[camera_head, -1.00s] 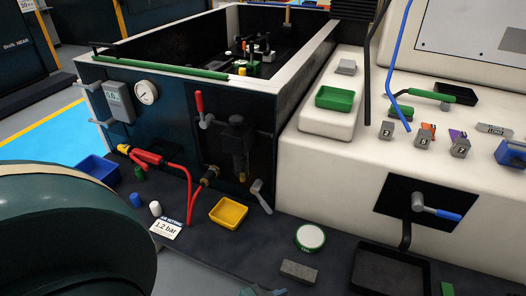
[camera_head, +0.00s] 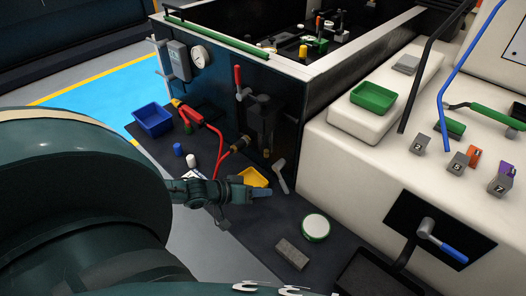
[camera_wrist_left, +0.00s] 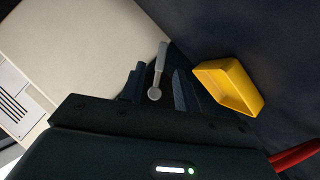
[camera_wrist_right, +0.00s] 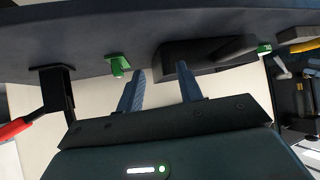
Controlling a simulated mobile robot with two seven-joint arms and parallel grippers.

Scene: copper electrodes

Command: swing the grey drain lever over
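The grey drain lever (camera_head: 282,176) is on the dark front panel of the tank, just right of the yellow tray (camera_head: 253,177), its handle hanging down. It also shows in the left wrist view (camera_wrist_left: 158,70), lined up between the finger directions. My left gripper (camera_head: 246,207) is to the left of the lever, over the dark ledge. Its fingers (camera_wrist_left: 160,80) are apart with nothing gripped; whether they touch the lever I cannot tell. My right gripper (camera_wrist_right: 160,73) is open and empty in its wrist view. It is not clearly visible in the head view.
A blue bin (camera_head: 153,118) sits on the ledge. A round green-rimmed tin (camera_head: 316,227) and a grey block (camera_head: 292,254) lie right of the gripper. A blue-handled lever (camera_head: 440,240) is on the white housing.

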